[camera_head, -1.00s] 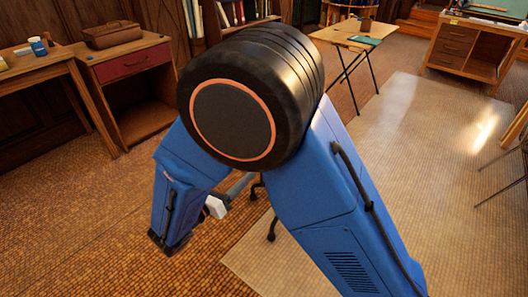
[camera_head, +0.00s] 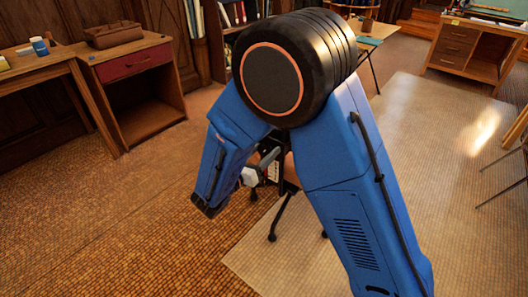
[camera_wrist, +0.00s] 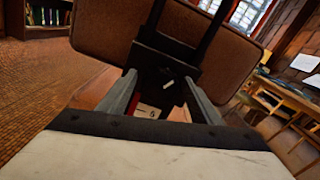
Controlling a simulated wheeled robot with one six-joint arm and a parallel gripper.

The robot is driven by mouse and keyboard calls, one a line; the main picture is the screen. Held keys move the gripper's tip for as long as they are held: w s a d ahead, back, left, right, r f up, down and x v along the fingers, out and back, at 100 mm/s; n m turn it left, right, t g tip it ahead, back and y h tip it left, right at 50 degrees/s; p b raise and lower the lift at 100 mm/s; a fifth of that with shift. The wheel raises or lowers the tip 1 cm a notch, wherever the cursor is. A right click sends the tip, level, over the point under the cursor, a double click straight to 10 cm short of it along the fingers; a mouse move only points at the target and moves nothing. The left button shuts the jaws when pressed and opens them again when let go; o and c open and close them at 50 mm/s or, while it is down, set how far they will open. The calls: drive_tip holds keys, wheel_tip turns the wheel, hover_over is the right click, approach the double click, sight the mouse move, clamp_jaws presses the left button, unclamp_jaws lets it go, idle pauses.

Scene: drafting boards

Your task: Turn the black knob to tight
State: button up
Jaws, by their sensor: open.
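In the wrist view a black knob (camera_wrist: 160,88) with a short white mark sits at the middle, below a black bracket on a brown panel (camera_wrist: 105,28). My gripper (camera_wrist: 163,84) is open, with one grey finger on each side of the knob. I cannot tell whether the fingers touch it. A small pale label with red (camera_wrist: 150,112) shows below the knob; its writing is not readable. In the head view my gripper (camera_head: 268,160) is at a black part with a red and white patch (camera_head: 273,172), partly hidden by my arm.
Black legs (camera_head: 274,225) stand on the floor below, partly behind my arm. A wooden cabinet (camera_head: 130,70) and table (camera_head: 35,65) are at the left. A small folding table (camera_head: 366,32) and a drawer unit (camera_head: 470,50) stand at the back. Floor at front left is clear.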

drive_tip(key=c, duration=1)
drive_tip(key=shift+c, duration=0.2)
